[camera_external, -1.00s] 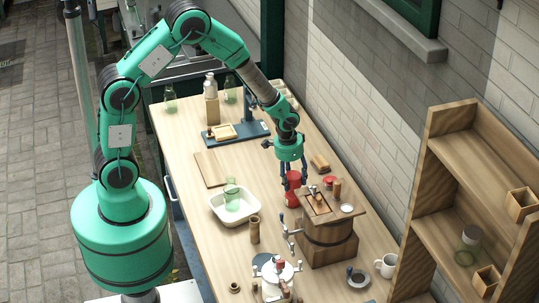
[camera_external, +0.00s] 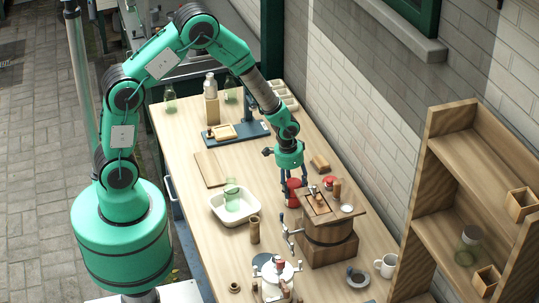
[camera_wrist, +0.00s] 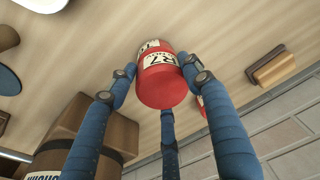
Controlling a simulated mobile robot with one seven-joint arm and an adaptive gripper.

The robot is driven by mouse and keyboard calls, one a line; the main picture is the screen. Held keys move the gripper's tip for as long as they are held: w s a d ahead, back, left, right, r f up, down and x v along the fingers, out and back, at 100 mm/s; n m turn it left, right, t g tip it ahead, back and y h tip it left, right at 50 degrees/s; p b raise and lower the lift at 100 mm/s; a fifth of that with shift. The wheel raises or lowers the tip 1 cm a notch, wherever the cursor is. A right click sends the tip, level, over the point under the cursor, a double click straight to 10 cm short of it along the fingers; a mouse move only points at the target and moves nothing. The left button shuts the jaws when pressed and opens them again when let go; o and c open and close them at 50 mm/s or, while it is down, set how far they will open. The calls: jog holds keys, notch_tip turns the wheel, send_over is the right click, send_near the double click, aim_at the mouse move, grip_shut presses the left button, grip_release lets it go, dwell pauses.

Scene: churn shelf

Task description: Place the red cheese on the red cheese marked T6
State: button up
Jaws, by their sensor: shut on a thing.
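My gripper (camera_external: 292,184) is shut on a red cheese (camera_wrist: 162,88), a short cylinder with a white label reading about R7. Three blue fingers surround it in the wrist view (camera_wrist: 162,85). Directly below it in the outside view is another red cheese (camera_external: 293,198), standing on the table. In the wrist view a second white label (camera_wrist: 151,44) shows just beyond the held cheese, only partly readable. The two cheeses look lined up; I cannot tell whether they touch.
A wooden churn box (camera_external: 328,238) stands close on the right, with a red-topped item (camera_external: 329,181) behind it. A white tub (camera_external: 220,212) with a green glass is to the left. A wooden block (camera_external: 320,162) lies behind. Bare table lies between tub and cheese.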

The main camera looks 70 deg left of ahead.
aim_at(289, 184)
jog(key=o, duration=1.3)
jog(key=shift+f, duration=0.1)
jog(key=r, duration=0.4)
jog(key=s+r, duration=0.1)
jog(key=r, duration=0.7)
jog(key=shift+s+p, duration=0.3)
jog(key=shift+p, duration=0.05)
jog(key=shift+r, duration=0.2)
